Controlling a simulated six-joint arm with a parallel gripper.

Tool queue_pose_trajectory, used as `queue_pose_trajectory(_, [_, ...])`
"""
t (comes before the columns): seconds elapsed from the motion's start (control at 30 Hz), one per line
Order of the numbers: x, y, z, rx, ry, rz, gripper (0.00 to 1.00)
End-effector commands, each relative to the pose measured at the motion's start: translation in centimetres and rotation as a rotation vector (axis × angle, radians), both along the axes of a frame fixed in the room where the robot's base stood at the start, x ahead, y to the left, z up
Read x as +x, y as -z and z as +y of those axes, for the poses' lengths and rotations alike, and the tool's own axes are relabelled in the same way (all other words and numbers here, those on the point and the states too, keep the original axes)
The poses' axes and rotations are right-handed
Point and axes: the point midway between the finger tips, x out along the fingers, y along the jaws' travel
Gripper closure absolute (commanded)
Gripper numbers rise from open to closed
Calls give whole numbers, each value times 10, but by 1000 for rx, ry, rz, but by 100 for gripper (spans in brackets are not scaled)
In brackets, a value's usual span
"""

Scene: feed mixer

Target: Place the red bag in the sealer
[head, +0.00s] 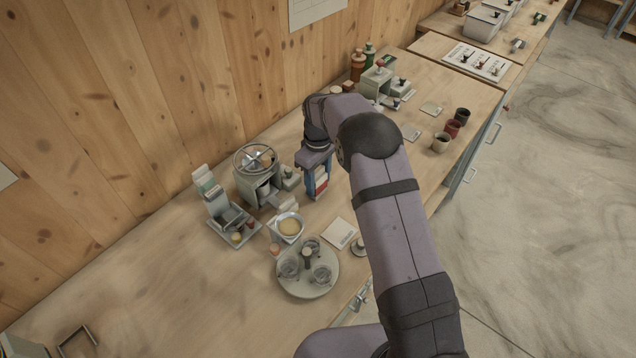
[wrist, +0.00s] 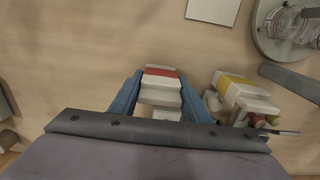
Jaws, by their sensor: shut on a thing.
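The red bag is a small white packet with a red band (wrist: 161,73). It sits between the two blue fingers of my gripper (wrist: 158,94) in the wrist view. In the head view my gripper (head: 318,186) points down over the bench, shut on the red bag (head: 321,183), near the right side of the grey mixer. The bag seems to hang above the bench top; its exact height is unclear. A pale green device with a red knob (head: 376,79) stands at the back beyond my arm, partly hidden. I cannot tell whether it is the sealer.
The mixer (head: 258,183) with a handwheel stands left of my gripper. A yellow-banded white packet (wrist: 238,88) lies close beside my gripper. A round tray (head: 307,287) with jars and a white card (head: 340,231) are nearer the front. Several cups (head: 441,142) stand right.

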Motion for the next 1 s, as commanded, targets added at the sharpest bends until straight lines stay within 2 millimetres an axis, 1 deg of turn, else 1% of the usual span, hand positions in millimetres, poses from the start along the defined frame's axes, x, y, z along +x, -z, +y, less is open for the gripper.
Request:
queue_pose_trajectory(0.17, [1,-2,0,1,0,-2,85])
queue_pose_trajectory(0.27, [1,-8,0,1,0,-4,85])
queue_pose_trajectory(0.37, [1,-19,0,1,0,-5,85])
queue_pose_trajectory(0.7, [1,-75,0,1,0,-5,85])
queue_pose_trajectory(0.83, [1,-90,0,1,0,-4,85])
queue_pose_trajectory(1.0, [0,-100,0,1,0,-1,85])
